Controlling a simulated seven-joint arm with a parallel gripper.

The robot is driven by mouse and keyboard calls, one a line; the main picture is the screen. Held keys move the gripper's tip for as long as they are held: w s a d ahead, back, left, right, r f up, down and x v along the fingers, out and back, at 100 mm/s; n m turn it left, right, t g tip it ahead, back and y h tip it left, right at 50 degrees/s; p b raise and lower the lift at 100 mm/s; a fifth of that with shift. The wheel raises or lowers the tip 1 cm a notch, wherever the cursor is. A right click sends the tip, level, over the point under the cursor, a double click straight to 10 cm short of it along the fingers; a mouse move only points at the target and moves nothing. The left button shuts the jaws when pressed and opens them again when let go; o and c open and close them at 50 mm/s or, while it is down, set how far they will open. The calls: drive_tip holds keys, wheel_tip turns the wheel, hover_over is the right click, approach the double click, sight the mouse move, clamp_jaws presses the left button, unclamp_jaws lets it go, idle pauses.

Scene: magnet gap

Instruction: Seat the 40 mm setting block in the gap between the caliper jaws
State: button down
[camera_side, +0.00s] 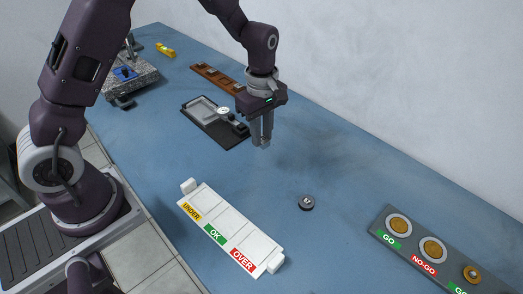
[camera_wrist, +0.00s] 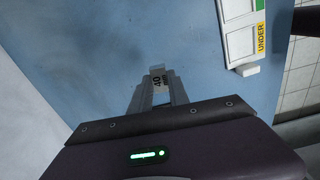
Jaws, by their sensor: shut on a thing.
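My gripper (camera_side: 262,143) is shut on the setting block and holds it above the blue table, in front of a black tray. In the wrist view the block (camera_wrist: 158,76), a small grey piece marked 40, sits between the fingertips of my gripper (camera_wrist: 158,90). In the side view the block is too small to make out. The black tray (camera_side: 197,122) has a pale recess and carries a round white dial (camera_side: 224,111). I cannot clearly make out the caliper jaws or their gap in either view.
A white UNDER/OK/OVER board (camera_side: 228,224) lies at the front, also in the wrist view (camera_wrist: 237,38). A small dark disc (camera_side: 306,202) lies right of it. A GO/NO-GO panel (camera_side: 412,259) is at right. A wooden rack (camera_side: 208,75) and granite plate (camera_side: 137,87) are behind.

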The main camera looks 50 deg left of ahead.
wheel_tip(320, 180, up, 4)
drive_tip(key=shift+f, duration=0.15)
drive_tip(key=w+a, duration=0.3)
drive_tip(key=a, duration=0.7)
hover_over(200, 111)
wheel_tip(200, 111, down, 4)
drive_tip(key=f, duration=0.1)
drive_tip(key=shift+s+f+n, duration=0.1)
drive_tip(key=shift+n, duration=0.3)
drive_tip(key=shift+f, duration=2.75)
drive_tip(key=shift+f, duration=0.2)
